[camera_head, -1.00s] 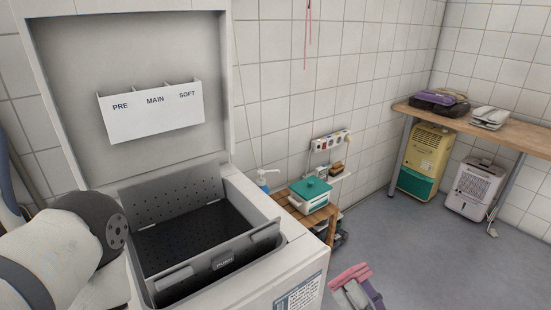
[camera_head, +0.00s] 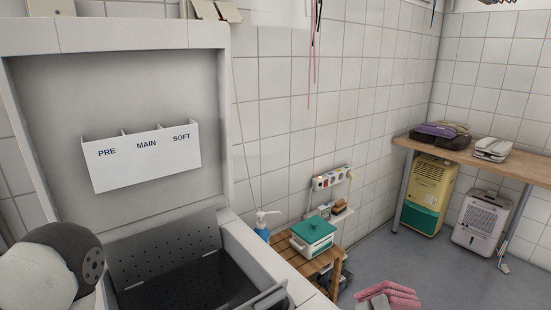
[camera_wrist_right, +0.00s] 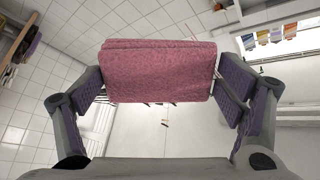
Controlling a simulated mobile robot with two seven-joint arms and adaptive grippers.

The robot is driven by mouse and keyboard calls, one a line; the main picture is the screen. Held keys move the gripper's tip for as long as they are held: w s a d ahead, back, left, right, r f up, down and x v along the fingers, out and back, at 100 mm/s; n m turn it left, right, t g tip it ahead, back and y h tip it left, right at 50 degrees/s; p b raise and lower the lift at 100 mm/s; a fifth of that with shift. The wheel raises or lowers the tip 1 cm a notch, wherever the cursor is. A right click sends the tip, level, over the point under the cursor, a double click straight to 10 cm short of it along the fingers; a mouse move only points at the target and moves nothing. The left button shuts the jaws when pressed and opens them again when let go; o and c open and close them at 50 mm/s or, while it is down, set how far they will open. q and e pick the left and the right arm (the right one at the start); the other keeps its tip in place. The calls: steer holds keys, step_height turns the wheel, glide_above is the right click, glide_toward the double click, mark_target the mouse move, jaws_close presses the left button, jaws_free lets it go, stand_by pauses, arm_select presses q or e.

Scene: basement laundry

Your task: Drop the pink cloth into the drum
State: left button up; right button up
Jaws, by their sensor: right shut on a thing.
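The pink cloth (camera_head: 392,291) is at the bottom edge of the head view, held by my right gripper (camera_head: 378,301), which is mostly cut off there. In the right wrist view the folded cloth (camera_wrist_right: 160,68) spans between the two purple-padded fingers of the right gripper (camera_wrist_right: 160,85). The drum (camera_head: 190,285) is the dark perforated opening in the top-loading washer, cut off by the bottom edge. Its perforated flap (camera_head: 165,248) stands open behind it. The cloth is to the right of the drum and apart from it. My left gripper is out of view; only its arm shows at left.
The washer's raised lid (camera_head: 110,75) carries a PRE/MAIN/SOFT tray (camera_head: 145,155). A wooden stool (camera_head: 285,252) with a teal-lidded box (camera_head: 313,238) and a pump bottle (camera_head: 263,225) stand right of the washer. A wooden bench (camera_head: 460,156) is at far right. Open floor lies between.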

steer(key=h, duration=0.1)
steer(key=m+h, duration=0.1)
steer(key=shift+d+h, duration=0.3)
steer(key=shift+h, duration=0.1)
steer(key=w, duration=0.1)
steer(key=w+f, duration=0.1)
steer(key=shift+w+f, duration=0.25)
steer(key=shift+w, duration=0.05)
steer(key=s, duration=0.1)
steer(key=s+r, duration=0.1)
steer(key=shift+s+r, duration=0.25)
steer(key=shift+s, duration=0.1)
